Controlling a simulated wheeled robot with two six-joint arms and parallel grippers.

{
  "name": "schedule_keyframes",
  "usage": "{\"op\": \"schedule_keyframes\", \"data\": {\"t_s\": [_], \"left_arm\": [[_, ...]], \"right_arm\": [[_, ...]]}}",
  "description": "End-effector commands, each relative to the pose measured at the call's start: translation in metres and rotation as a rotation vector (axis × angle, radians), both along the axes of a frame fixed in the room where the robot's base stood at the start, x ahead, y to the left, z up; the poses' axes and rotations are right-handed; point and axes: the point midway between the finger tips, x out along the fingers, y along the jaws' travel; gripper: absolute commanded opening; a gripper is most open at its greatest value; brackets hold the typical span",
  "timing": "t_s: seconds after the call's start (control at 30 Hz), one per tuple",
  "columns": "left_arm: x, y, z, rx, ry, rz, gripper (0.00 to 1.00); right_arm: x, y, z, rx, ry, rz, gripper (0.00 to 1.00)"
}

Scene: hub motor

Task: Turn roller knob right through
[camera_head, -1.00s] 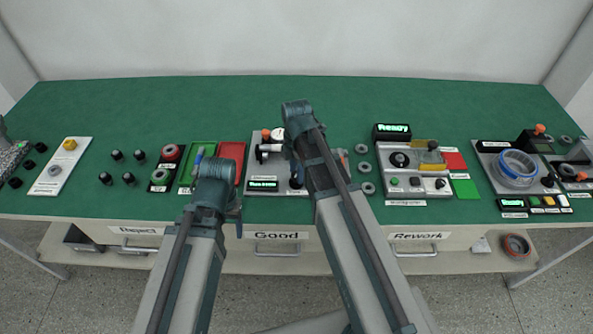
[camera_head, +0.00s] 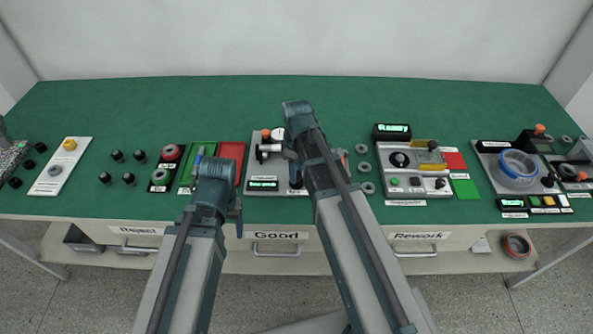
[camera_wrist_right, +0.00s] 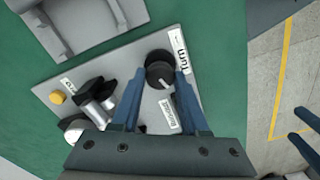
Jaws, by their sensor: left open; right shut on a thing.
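The roller knob (camera_wrist_right: 159,70) is a round black knob beside a label reading "Turn" on a pale grey fixture plate (camera_wrist_right: 192,50), in the right wrist view. My right gripper (camera_wrist_right: 162,76) is shut on it, with one blue finger on each side. In the head view the fixture (camera_head: 257,168) sits at the middle of the table with a small green-lit display (camera_head: 263,184), and my right arm hides part of it. My left gripper (camera_head: 238,218) is open and empty near the table's front edge; its fingers are mostly hidden by its wrist.
Black and chrome rollers (camera_wrist_right: 96,97) and an orange knob (camera_wrist_right: 58,97) are close to my right gripper. A red tray (camera_head: 232,155) is left of the fixture, and grey rings (camera_head: 367,187) lie to its right. The back of the green table is clear.

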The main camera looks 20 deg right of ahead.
Motion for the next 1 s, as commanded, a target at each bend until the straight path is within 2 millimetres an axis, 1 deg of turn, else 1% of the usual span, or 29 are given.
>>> {"op": "schedule_keyframes", "data": {"t_s": [1.0], "left_arm": [[0.0000, 0.0000, -0.0001, 0.000, 0.000, 0.000, 0.67]], "right_arm": [[-0.0001, 0.0000, -0.0001, 0.000, 0.000, -0.964, 0.00]]}}
